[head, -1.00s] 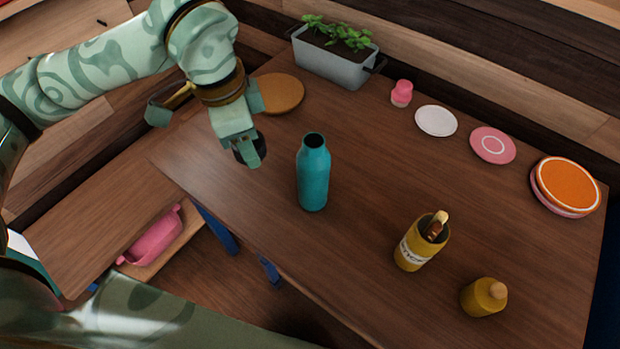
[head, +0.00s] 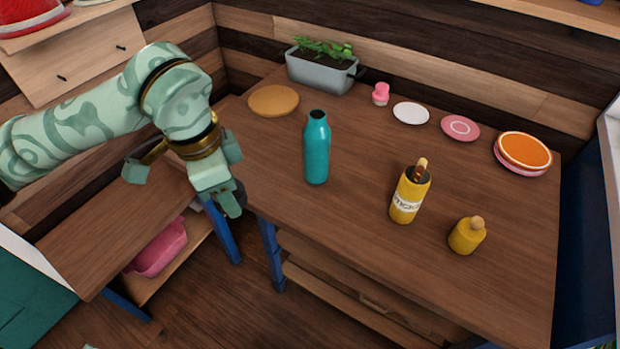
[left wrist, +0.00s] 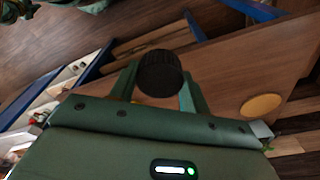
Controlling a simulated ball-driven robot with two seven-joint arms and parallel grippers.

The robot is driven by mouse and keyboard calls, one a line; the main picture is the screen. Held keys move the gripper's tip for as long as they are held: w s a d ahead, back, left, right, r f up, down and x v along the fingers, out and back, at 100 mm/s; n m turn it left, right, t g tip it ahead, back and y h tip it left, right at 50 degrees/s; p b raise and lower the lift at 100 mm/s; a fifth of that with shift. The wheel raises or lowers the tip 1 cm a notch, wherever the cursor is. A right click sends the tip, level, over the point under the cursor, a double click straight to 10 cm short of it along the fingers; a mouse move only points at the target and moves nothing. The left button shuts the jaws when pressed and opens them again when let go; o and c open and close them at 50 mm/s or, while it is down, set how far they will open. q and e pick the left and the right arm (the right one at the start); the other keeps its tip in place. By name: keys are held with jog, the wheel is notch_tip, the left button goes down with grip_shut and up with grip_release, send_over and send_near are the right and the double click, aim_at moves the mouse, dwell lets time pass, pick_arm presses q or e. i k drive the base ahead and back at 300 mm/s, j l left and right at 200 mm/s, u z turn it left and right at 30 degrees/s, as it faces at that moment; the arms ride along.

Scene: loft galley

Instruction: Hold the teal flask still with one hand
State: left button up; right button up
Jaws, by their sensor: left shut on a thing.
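The teal flask (head: 316,150) stands upright on the wooden table, left of its middle, with a dark open mouth at the top. No gripper touches it. My left gripper (head: 232,196) is to the left of the flask, by the table's left edge and apart from the flask. It is shut on a black ribbed cap, mostly hidden behind the fingers in the head view. In the left wrist view the black cap (left wrist: 160,73) shows clearly between the fingertips of my left gripper (left wrist: 158,90). My right gripper is in neither view.
On the table (head: 330,220) are a yellow utensil holder (head: 408,200), a small yellow bottle (head: 465,237), a round wooden board (head: 273,100), a grey planter (head: 320,74), a pink shaker (head: 380,94) and plates (head: 461,128). A lower bench (head: 120,230) stands at the left.

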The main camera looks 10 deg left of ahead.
aim_at(316, 133)
jog(key=j+z, duration=0.1)
jog(key=z, duration=1.15)
jog(key=k+j, duration=0.1)
jog(key=j, duration=1.1)
jog(key=k+j, duration=0.15)
jog(key=j, duration=0.5)
